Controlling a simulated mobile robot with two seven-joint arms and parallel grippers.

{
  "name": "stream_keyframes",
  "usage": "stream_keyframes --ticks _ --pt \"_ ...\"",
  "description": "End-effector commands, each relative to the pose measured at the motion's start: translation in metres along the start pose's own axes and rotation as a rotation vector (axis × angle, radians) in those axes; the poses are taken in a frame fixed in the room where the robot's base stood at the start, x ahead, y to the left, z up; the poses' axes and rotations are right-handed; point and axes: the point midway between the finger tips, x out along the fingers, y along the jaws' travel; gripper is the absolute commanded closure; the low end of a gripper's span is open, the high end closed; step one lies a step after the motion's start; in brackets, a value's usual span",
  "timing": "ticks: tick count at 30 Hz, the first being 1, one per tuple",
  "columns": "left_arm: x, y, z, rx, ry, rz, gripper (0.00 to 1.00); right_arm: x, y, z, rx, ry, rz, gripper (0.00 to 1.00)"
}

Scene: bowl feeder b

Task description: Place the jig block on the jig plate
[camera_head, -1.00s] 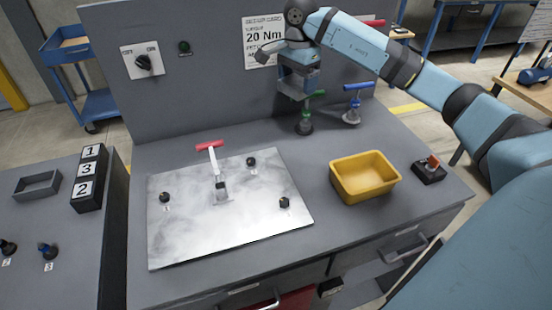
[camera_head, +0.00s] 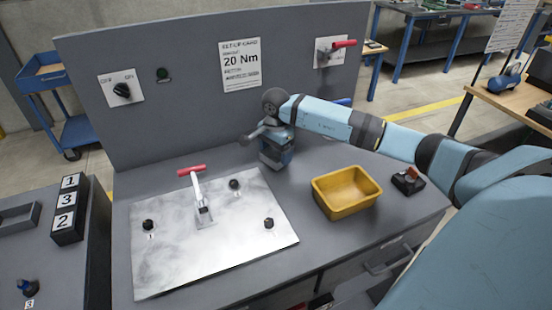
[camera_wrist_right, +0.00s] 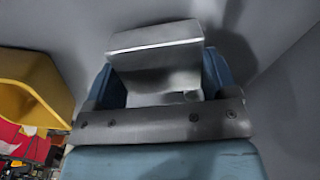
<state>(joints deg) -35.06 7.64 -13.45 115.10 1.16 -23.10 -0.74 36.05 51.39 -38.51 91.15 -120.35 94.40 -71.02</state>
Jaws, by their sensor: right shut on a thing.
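The jig plate (camera_head: 175,262) is a shiny metal sheet on the grey bench, with black pins and a red-handled toggle clamp (camera_head: 197,190) on it. My right gripper (camera_head: 275,162) is low over the bench behind the plate's back right corner, to the right of that corner. In the right wrist view it is shut on a grey block with a bright edge (camera_wrist_right: 155,58), which looks like the jig block, between blue fingers. The block is mostly hidden by the gripper in the head view, and I cannot tell its height above the bench. My left gripper is not in view.
A yellow bin (camera_head: 346,208) stands right of the plate and also shows in the right wrist view (camera_wrist_right: 30,85). A small box with a red switch (camera_head: 408,180) is right of it. An upright back panel (camera_head: 195,85) closes the rear. Bare bench lies between plate and bin.

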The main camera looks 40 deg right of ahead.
Motion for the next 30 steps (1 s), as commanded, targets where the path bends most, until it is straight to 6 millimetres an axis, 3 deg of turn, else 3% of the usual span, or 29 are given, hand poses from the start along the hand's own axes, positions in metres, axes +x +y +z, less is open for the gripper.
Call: stream_keyframes --ticks 6,17,18,19,20,30 --pt "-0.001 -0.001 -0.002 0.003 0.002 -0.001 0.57 0.029 0.000 0.000 0.001 -0.001 0.001 0.61" --pt "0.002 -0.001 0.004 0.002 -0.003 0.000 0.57 0.034 0.000 0.000 0.000 0.001 0.000 0.61" --pt "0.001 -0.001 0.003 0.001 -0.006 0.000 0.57 0.033 0.000 0.000 0.001 0.000 0.001 0.11" --pt "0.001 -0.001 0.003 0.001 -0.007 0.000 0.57 0.033 0.000 0.000 0.001 0.000 0.001 0.04" --pt "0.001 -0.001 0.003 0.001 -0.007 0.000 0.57 0.033 0.000 0.000 0.000 0.000 0.001 0.00" --pt "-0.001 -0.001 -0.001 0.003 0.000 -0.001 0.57 0.025 0.000 0.000 0.000 0.000 0.000 0.00"
